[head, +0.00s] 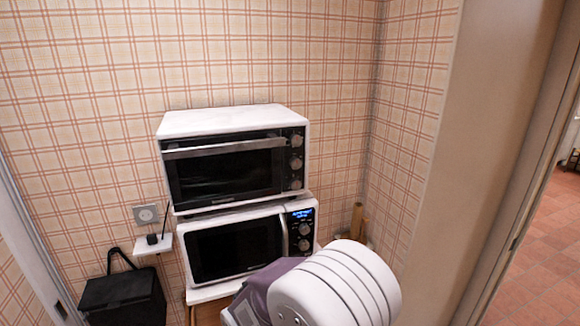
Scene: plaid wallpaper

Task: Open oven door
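A white toaster oven (233,119) stands on top of a white microwave (236,244). The oven's dark glass door (225,177) looks shut, with a silver bar handle (225,148) along its top edge. Several round knobs run down the oven's right side. The microwave below has a vertical handle and a lit blue display. One of my arms, white and purple-grey, shows at the bottom centre-right and covers the microwave's lower right corner. Neither of my grippers shows in the head view.
A wooden stand (207,314) holds both appliances. A black bin (123,299) and a small white wall shelf (153,245) are at the left. Brown rolls (357,221) stand at the right by the corner. A doorway is at the far right. The space before the oven door looks clear.

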